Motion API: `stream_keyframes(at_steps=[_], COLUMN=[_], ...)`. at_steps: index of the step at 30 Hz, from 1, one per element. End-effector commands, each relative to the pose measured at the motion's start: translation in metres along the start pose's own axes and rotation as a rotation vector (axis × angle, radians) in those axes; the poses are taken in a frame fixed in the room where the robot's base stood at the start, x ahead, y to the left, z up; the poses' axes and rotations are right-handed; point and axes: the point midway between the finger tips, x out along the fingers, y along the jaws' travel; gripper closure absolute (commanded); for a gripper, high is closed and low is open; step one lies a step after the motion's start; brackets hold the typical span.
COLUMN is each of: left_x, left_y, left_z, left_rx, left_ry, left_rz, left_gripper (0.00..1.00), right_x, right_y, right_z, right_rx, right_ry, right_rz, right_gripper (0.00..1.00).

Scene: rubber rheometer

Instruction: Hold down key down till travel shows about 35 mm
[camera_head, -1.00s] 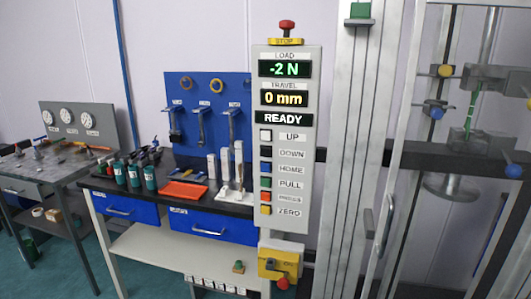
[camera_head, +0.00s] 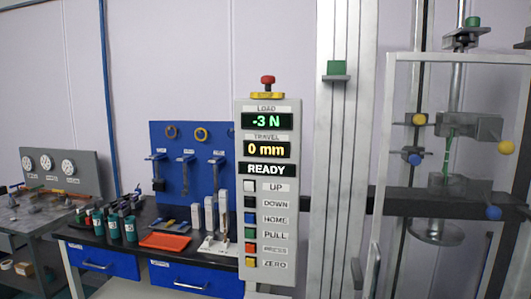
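The control panel (camera_head: 267,105) stands upright in the middle of the head view. Its load display (camera_head: 267,121) reads -3 N, its travel display (camera_head: 267,149) reads 0 mm, and the status line (camera_head: 267,169) reads READY. The DOWN key (camera_head: 250,202) is a black square, second in the column, below the white UP key (camera_head: 250,186). The testing machine's clamps (camera_head: 468,125) are at the right, with a green strip (camera_head: 449,150) between them behind a clear-looking framed guard. Neither of my grippers shows.
A red stop button (camera_head: 268,80) tops the panel. A bench with an orange tray (camera_head: 166,241), green bottles (camera_head: 129,228) and blue drawers (camera_head: 110,262) stands left of it. A blue tool board (camera_head: 188,140) is behind. The guard frame's upright (camera_head: 389,110) stands right of the panel.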

Motion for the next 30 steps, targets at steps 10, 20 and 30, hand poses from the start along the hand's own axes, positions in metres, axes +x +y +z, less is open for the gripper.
stream_keyframes(at_steps=[10,20,30], left_x=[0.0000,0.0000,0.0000], left_y=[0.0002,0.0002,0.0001], left_z=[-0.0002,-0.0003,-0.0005], left_rx=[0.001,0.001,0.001], left_ry=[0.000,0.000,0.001], left_rz=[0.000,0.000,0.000], left_gripper=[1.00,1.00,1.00], right_x=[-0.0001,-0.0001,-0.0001], right_y=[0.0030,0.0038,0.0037], right_z=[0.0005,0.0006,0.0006], right_rx=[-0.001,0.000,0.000], right_ry=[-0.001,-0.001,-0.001], right_rz=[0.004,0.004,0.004], right_gripper=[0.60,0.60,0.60])
